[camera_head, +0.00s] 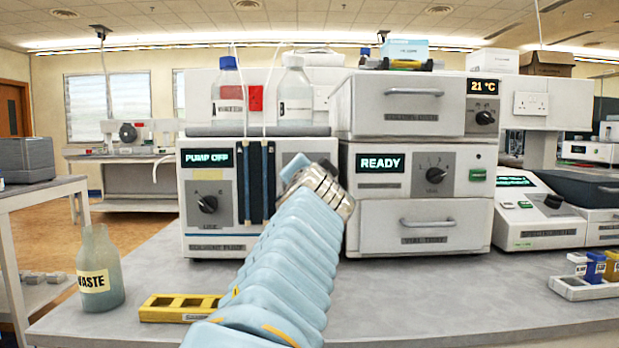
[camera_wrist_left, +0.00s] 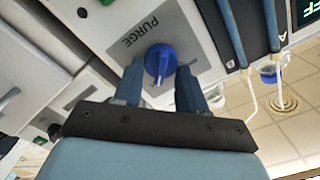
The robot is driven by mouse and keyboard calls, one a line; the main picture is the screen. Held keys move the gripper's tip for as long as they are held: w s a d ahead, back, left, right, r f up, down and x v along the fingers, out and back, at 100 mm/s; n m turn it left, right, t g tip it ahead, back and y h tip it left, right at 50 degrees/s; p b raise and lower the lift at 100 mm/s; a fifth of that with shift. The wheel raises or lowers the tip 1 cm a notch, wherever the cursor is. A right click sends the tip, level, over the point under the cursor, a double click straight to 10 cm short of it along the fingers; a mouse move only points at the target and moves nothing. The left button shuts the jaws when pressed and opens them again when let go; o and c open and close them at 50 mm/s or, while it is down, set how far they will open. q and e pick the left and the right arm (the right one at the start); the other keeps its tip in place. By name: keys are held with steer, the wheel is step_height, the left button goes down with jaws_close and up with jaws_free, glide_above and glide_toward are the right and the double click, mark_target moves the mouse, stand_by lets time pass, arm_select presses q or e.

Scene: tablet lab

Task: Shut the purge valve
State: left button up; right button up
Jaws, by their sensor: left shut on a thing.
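The purge valve is a blue knob (camera_wrist_left: 160,62) on a grey panel marked PURGE, seen in the left wrist view. Its raised grip runs roughly up and down in that picture. My left gripper (camera_wrist_left: 159,74) has one finger on each side of the knob and is shut on it. In the head view my left arm reaches up to the front of the solvent pump (camera_head: 210,244), right of its dark blue strips. There the arm hides the purge knob and the fingertips. My right gripper is not in view.
The pump screen (camera_head: 207,158) reads PUMP OFF. A black selector knob (camera_head: 207,203) sits left of the strips. A waste bottle (camera_head: 101,270) and a yellow rack (camera_head: 178,308) stand on the bench at left. Two capped bottles stand on the pump.

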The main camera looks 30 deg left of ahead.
arm_select(q)
steer(key=o, duration=1)
steer(key=b+v, duration=0.2)
steer(key=v, duration=1.2)
steer(key=shift+a, duration=0.1)
